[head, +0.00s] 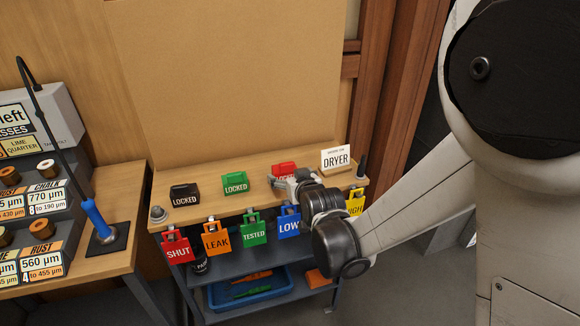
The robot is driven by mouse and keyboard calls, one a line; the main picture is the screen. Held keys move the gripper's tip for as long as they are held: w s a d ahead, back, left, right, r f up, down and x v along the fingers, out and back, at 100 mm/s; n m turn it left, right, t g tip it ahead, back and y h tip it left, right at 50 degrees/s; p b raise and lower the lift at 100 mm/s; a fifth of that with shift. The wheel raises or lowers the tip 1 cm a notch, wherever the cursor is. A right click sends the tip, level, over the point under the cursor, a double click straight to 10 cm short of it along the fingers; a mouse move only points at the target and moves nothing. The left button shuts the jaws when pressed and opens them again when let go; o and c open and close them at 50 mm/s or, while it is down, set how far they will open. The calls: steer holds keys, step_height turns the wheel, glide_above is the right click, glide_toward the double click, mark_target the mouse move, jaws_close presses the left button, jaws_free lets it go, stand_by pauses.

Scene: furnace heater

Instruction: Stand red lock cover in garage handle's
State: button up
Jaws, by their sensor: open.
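The red lock cover (284,168) lies on the wooden top of the small shelf unit, toward its right end. White lettering on it is partly hidden by my gripper. My gripper (283,181) is right at the cover's near side, in front of it in this view. I cannot tell whether it touches the cover. Its fingers are small and partly hidden by the wrist. A black cover (185,195) and a green cover (236,183), both reading LOCKED, stand to the left on the same top. I cannot make out a garage handle.
A white DRYER sign (336,158) stands right of the red cover, near a dark post (361,167). Coloured tags, such as the red SHUT tag (177,247), hang along the front edge. A blue tray (250,290) sits below. A blue-handled tool (98,220) stands at left.

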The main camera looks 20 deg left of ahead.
mark_target(287, 172)
steer(key=shift+x, duration=2.65)
steer(key=shift+a+r, duration=0.15)
steer(key=c, duration=1.2)
steer(key=shift+o, duration=0.2)
steer(key=shift+r, duration=0.1)
